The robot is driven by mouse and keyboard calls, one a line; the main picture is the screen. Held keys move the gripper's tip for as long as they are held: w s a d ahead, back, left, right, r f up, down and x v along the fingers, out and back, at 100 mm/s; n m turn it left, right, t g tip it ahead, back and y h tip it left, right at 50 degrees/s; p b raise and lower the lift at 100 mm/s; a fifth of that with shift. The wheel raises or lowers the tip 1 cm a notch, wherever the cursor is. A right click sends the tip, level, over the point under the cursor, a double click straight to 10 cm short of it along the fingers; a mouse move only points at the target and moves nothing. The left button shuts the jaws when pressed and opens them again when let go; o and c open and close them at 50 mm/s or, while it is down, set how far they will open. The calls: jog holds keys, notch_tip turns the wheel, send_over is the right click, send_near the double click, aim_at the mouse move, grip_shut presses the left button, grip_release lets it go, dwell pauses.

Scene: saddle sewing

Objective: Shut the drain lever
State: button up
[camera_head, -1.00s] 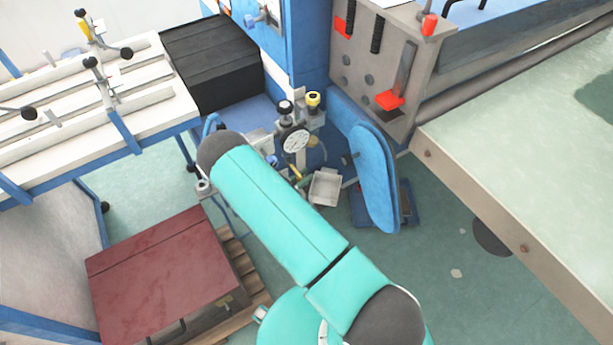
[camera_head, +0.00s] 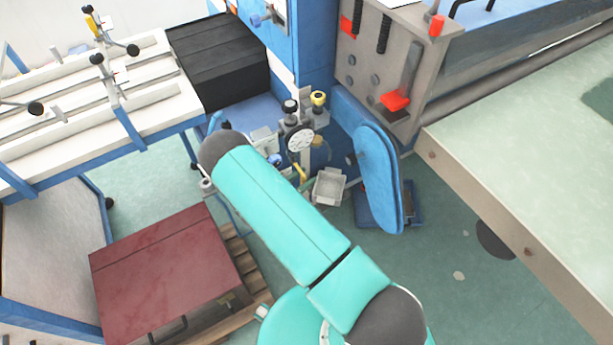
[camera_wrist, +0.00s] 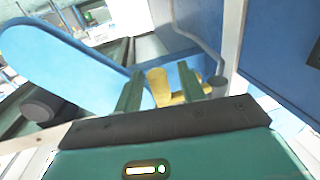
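A small yellow lever, which looks like the drain lever (camera_head: 301,172), sits low on the machine, below the round gauge and beside the small grey tray. In the wrist view the yellow lever (camera_wrist: 159,88) shows between my fingertips, with more yellow at a fitting to the right, partly behind the right finger. My gripper (camera_wrist: 158,80) is open, its two green fingers apart and pointing at the lever. I cannot tell whether they touch it.
A gauge (camera_head: 300,138) with black and yellow knobs stands above the lever. A small grey tray (camera_head: 329,187) is beside it. A blue rounded panel (camera_head: 378,178) stands to the right. A maroon box (camera_head: 165,272) sits on a pallet at lower left.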

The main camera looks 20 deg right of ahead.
jog(key=v, duration=1.2)
jog(key=shift+a, duration=0.3)
